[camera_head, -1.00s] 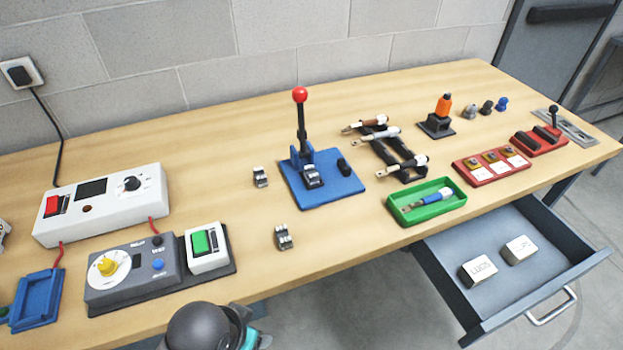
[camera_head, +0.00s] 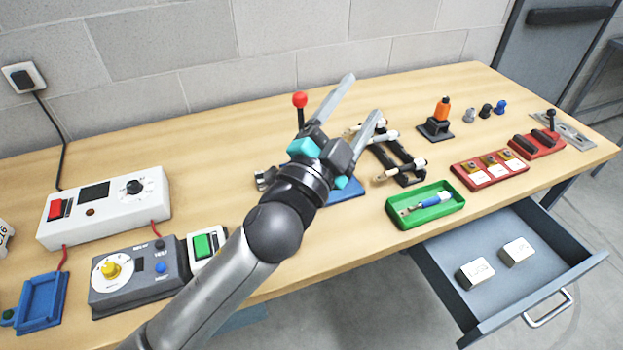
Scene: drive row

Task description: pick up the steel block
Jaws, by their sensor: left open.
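Two pale, silvery blocks lie in the open drawer, a nearer one (camera_head: 475,274) and a farther one (camera_head: 517,250). Their top markings are too small to read, so I cannot tell which is the steel block. My left gripper (camera_head: 361,98) is open and empty. It is raised over the middle of the bench, its fingers pointing up and right in the picture, well left of the drawer. My left arm hides most of the blue lever fixture (camera_head: 350,190) and part of the bench. My right gripper is not in view.
The grey drawer (camera_head: 440,262) stands open at the bench's front right. A green tray (camera_head: 448,211) with a blue-handled tool sits just behind it. A black rack (camera_head: 400,165), red label holder (camera_head: 490,171) and orange-topped device (camera_head: 441,112) stand nearby. Control boxes fill the left.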

